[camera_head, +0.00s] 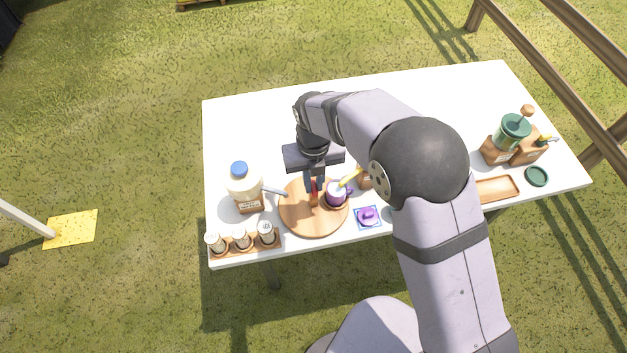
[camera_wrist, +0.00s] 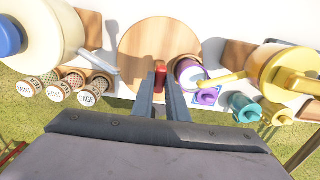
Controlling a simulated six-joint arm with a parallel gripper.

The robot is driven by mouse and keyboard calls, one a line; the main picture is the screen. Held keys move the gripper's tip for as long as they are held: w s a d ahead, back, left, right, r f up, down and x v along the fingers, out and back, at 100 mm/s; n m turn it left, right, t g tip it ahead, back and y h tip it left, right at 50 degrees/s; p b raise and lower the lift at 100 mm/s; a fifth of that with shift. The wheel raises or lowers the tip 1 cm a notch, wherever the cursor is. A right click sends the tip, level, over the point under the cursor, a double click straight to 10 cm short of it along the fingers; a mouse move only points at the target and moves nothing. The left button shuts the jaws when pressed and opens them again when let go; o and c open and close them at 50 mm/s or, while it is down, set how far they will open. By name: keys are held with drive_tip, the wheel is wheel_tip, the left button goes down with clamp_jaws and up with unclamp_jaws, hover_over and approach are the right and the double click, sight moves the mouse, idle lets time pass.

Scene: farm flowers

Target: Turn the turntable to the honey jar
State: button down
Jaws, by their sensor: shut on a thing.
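The turntable (camera_head: 300,220) is a round wooden disc near the table's front edge; it also shows in the wrist view (camera_wrist: 140,45). A small red piece (camera_wrist: 160,72) stands on it. My gripper (camera_head: 314,188) points down over the disc, its fingers shut on the red piece; it also shows in the wrist view (camera_wrist: 160,88). My arm hides most of that area in the head view.
Several labelled jars sit in a wooden rack (camera_head: 245,248) at the front left. A purple knobbed piece (camera_head: 368,215) lies on a blue-edged tile. A green pot (camera_head: 513,131) and wooden tray (camera_head: 497,189) are far right. The table's back is clear.

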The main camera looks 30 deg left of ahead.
drive_tip(key=shift+a+r, duration=0.1)
drive_tip(key=c, duration=1.7)
unclamp_jaws()
drive_tip(key=shift+c, duration=0.2)
drive_tip(key=shift+r+b, duration=1.1)
drive_tip(key=shift+r, duration=2.55)
